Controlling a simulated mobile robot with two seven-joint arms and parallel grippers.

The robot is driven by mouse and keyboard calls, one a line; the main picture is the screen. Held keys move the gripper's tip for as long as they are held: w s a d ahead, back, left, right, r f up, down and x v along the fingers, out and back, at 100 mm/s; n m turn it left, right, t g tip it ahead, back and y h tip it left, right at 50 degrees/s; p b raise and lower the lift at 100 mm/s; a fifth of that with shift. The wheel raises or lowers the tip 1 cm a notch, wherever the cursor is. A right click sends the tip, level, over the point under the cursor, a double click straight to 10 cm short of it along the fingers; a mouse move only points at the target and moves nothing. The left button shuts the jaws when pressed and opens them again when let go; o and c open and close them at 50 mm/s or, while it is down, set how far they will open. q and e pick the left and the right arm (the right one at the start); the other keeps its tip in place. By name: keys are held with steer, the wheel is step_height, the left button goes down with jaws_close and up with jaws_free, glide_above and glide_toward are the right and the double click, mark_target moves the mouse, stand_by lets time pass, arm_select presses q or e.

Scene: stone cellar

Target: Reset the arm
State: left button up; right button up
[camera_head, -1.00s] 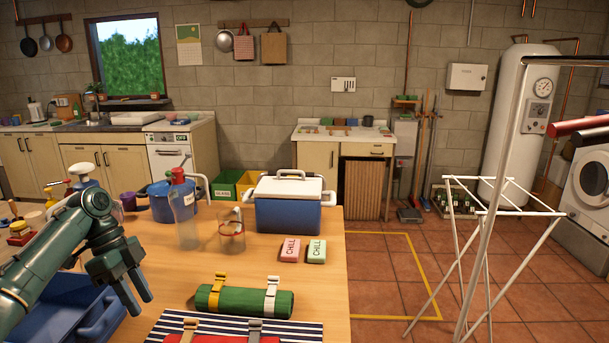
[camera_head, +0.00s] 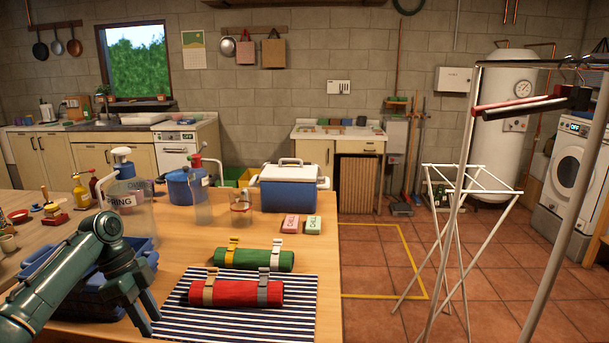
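My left arm comes in from the left, dark green, bent at the wrist. Its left gripper (camera_head: 148,317) points down over the left end of a striped mat (camera_head: 180,326), beside a blue crate (camera_head: 95,300). Its two fingers look slightly apart, with nothing visible between them. A red roll (camera_head: 235,293) with tan and grey straps lies on the mat, to the right of the gripper. A green roll (camera_head: 253,260) with yellow and white straps lies behind it. My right gripper is not in view.
On the wooden table (camera_head: 325,270) stand a large jug (camera_head: 128,205), a blue bucket (camera_head: 183,187), a cool box (camera_head: 288,195), a glass jar (camera_head: 241,211) and pink (camera_head: 290,224) and green (camera_head: 314,225) blocks. A white drying rack (camera_head: 470,190) stands right; the tiled floor between is open.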

arm_select(q)
steer(key=s+d+f+n+t, duration=0.25)
steer(key=d+f, duration=0.25)
steer(key=f, duration=0.3)
steer(key=s+d+f+n+t, duration=0.1)
steer(key=s+d+f, duration=0.3)
steer(key=f, duration=0.3)
steer(key=s+d+f+n+t, duration=0.25)
steer(key=d+f, duration=0.25)
steer(key=f, duration=0.3)
steer(key=s+d+r+n+t, duration=0.1)
steer(key=s+r+n+t, duration=0.1)
steer(key=s, duration=0.5)
steer(key=s+d+r+n+t, duration=0.1)
steer(key=s+r+n+t, duration=0.1)
steer(key=s+n+t, duration=0.2)
steer(key=s+n, duration=0.1)
steer(key=s, duration=0.2)
steer(key=shift+s+d+r+n+t+y, duration=0.3)
steer(key=shift+r+y, duration=0.1)
